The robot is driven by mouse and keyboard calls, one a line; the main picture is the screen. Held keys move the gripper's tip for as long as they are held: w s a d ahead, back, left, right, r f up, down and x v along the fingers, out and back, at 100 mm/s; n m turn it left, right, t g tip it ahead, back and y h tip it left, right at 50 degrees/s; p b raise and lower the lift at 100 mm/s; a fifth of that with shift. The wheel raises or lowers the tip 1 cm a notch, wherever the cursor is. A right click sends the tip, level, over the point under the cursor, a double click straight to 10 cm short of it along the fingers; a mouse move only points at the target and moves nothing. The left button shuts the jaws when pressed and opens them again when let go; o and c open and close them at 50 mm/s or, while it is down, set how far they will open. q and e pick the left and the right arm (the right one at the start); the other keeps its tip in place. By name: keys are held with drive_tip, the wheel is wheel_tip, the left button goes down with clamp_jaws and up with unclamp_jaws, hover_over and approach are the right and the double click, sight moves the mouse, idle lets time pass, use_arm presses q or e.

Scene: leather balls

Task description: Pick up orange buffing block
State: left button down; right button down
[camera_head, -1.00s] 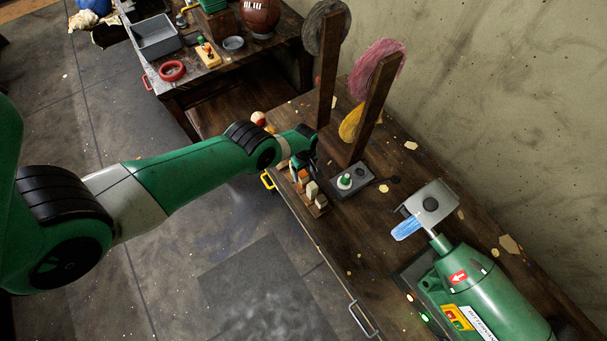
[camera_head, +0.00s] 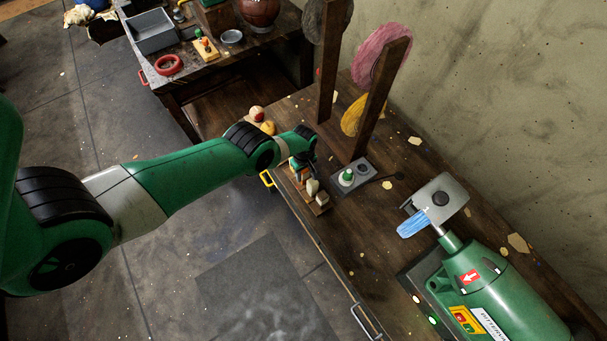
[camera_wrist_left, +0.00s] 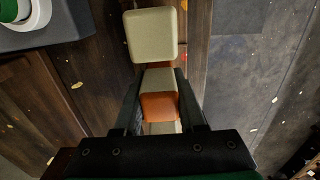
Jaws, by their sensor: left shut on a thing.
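The orange buffing block (camera_wrist_left: 158,107) sits between the two fingers of my left gripper (camera_wrist_left: 160,78) in the left wrist view. In the head view the left gripper (camera_head: 302,168) is over the row of blocks near the bench's front edge, and the orange block (camera_head: 304,175) shows only partly below it. The fingers are shut on the orange block. Cream blocks (camera_wrist_left: 151,41) stand in the same row beyond and behind it. I cannot tell whether the orange block has left its wooden holder (camera_head: 319,209). My right gripper is not in view.
A grey box with a green button (camera_head: 347,178) stands just right of the blocks. Upright wooden posts (camera_head: 378,105) with buffing wheels rise behind. A green buffing machine (camera_head: 490,290) fills the bench's lower right. A yellow handle (camera_head: 267,179) juts from the front edge.

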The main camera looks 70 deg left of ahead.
use_arm(q)
wheel_tip(320, 180, up, 10)
drive_tip(key=p, duration=1)
drive_tip(key=shift+r, duration=0.1)
idle(0.4)
